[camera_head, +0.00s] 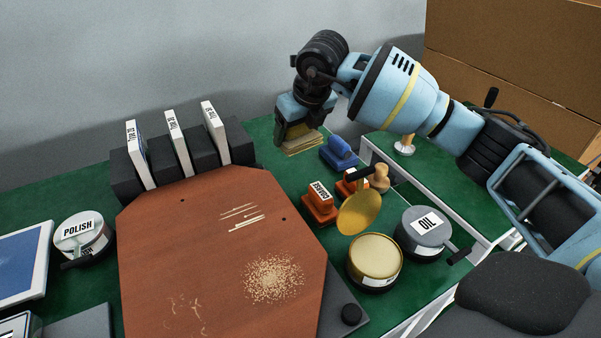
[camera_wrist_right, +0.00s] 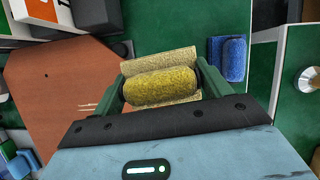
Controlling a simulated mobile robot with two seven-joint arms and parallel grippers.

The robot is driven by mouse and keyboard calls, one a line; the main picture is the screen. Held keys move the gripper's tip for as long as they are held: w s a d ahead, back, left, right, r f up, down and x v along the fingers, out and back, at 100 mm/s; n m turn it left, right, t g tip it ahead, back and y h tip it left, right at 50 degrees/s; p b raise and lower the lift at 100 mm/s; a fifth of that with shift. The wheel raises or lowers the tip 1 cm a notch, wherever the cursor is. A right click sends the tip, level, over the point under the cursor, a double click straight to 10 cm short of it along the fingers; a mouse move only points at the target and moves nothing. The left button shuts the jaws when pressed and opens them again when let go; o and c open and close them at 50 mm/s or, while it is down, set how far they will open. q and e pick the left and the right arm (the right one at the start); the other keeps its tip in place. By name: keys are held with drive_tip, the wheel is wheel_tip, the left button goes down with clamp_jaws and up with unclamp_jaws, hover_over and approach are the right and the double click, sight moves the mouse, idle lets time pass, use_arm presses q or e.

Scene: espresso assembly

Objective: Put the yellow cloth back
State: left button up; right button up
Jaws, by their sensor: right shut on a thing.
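The yellow cloth (camera_head: 303,142) is at the back of the green table, right of the dark rack, below my right gripper (camera_head: 300,126). In the right wrist view, a rounded yellow roll of the cloth (camera_wrist_right: 160,87) is pinched between the two fingers of my right gripper (camera_wrist_right: 160,90). Flatter, paler yellow layers (camera_wrist_right: 165,60) show just behind and under the roll. Whether the cloth touches the table cannot be told. My left gripper is in neither view.
Orange blocks (camera_head: 320,205), a gold disc (camera_head: 359,213), an open tin (camera_head: 374,258) and an oil tin (camera_head: 423,232) stand nearer. The brown board (camera_head: 215,235) and dark rack (camera_head: 245,142) are left.

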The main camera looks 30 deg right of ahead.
sight(306, 139)
drive_tip(key=shift+w+d+r+m+h, duration=0.2)
drive_tip(key=shift+w+d+m+h, duration=0.1)
drive_tip(key=shift+w+d+m, duration=0.3)
drive_tip(key=shift+s+a+f+b, duration=0.1)
drive_tip(key=shift+f+b, duration=0.1)
drive_tip(key=shift+f, duration=2.3)
drive_tip(key=shift+s+a+f+b, duration=0.1)
drive_tip(key=shift+f+b, duration=0.1)
drive_tip(key=shift+f, duration=2.3)
drive_tip(key=shift+f, duration=0.1)
drive_tip(key=o, duration=0.9)
drive_tip(key=v, duration=1.2)
drive_tip(key=shift+d+p, duration=0.1)
drive_tip(key=shift+p, duration=0.3)
drive_tip(key=shift+w, duration=0.1)
